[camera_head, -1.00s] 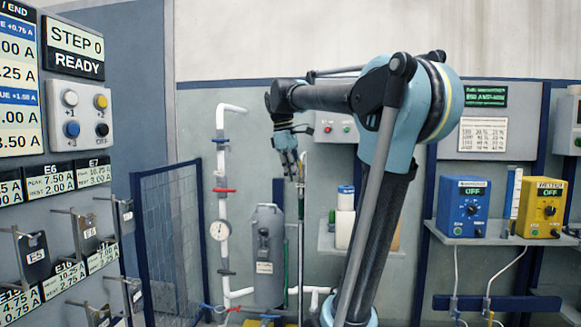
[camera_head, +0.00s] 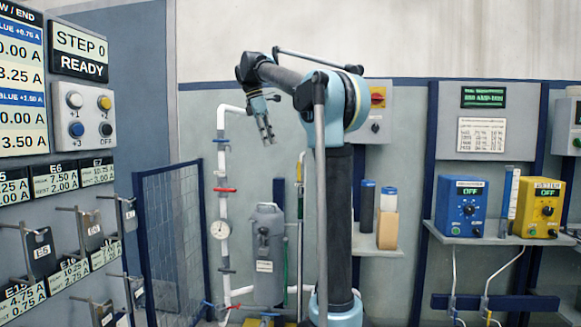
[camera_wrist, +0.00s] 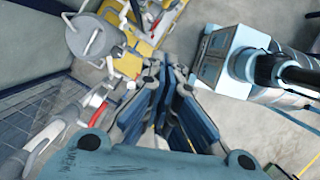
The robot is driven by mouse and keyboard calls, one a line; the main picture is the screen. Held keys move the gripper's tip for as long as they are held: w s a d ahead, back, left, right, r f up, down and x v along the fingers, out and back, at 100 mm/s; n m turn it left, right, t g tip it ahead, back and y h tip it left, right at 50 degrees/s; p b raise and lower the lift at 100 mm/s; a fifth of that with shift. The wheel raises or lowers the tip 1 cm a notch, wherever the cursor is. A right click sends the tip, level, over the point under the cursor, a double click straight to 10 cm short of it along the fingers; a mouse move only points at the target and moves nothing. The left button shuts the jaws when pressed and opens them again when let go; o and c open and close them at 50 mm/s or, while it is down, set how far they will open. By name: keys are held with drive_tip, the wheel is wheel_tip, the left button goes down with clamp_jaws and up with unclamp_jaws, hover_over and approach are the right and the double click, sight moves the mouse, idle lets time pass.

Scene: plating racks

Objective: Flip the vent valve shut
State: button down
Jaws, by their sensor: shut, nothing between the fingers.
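White pipework (camera_head: 222,165) stands on the wall left of my arm, with a blue handle (camera_head: 221,140) near its top, a red handle (camera_head: 224,190) below, and a round gauge (camera_head: 220,230). Another blue handle (camera_head: 208,303) and a red handle (camera_head: 234,307) sit near its foot. I cannot tell which handle is the vent valve. My gripper (camera_head: 267,140) is shut and empty, pointing down, in front and right of the upper pipe, apparently apart from it. In the wrist view my gripper (camera_wrist: 165,110) has nothing held; white pipes and a red handle (camera_wrist: 95,101) show at left.
A grey tank (camera_head: 265,255) stands right of the pipe; it also shows in the wrist view (camera_wrist: 92,36). A blue mesh fence (camera_head: 172,235) is at left. A shelf (camera_head: 375,247) with containers and a blue power box (camera_head: 462,208) are at right.

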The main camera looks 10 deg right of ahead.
sight(299, 171)
drive_tip(key=shift+d+f, duration=0.1)
drive_tip(key=d+f, duration=0.7)
drive_tip(key=f, duration=0.2)
idle(0.5)
drive_tip(key=shift+f, duration=0.1)
